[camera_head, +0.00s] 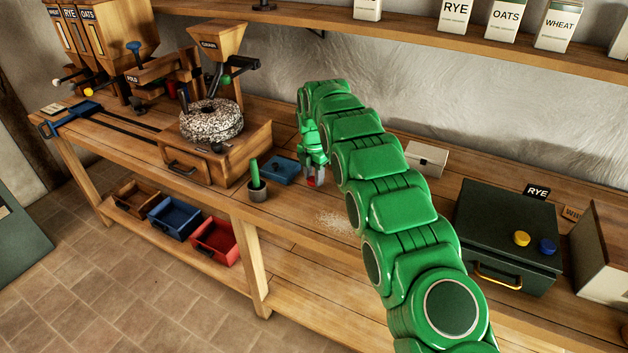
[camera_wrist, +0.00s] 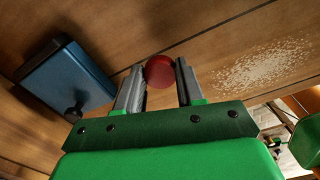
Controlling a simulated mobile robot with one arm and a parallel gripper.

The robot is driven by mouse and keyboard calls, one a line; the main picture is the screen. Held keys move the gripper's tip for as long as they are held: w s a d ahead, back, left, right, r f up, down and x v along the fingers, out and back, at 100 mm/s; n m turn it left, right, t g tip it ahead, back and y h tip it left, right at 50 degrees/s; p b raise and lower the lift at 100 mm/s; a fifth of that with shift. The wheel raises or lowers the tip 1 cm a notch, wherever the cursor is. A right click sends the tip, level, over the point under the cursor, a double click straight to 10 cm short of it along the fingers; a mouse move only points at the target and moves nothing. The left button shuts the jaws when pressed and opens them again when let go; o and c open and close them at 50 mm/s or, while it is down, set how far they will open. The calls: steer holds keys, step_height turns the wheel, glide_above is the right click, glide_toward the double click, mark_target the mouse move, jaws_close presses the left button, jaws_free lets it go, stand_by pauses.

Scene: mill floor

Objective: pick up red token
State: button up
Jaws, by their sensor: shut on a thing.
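The red token (camera_wrist: 160,71) is a round red disc between the two grey fingers of my gripper (camera_wrist: 158,80) in the wrist view. My gripper is shut on it, with a finger against each side. In the head view my gripper (camera_head: 314,180) is low over the middle of the wooden bench, and a small bit of the red token (camera_head: 312,182) shows at its fingertips. I cannot tell whether the token touches the bench top or is just above it.
Spilled grain (camera_head: 336,221) lies to the front right. A millstone (camera_head: 211,120) stands at left. A dark green box (camera_head: 508,232) with yellow and blue tokens stands at right.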

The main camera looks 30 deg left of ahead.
steer(key=shift+s+d+r, duration=0.3)
steer(key=shift+s+r, duration=0.05)
steer(key=shift+r, duration=0.15)
steer(key=shift+s+d+r, duration=0.3)
steer(key=shift+r, duration=0.15)
steer(key=s+d+r, duration=0.7)
steer(key=s+r, duration=0.1)
steer(key=s, duration=0.1)
steer(key=shift+s+d, duration=0.15)
steer(key=shift+s, duration=0.15)
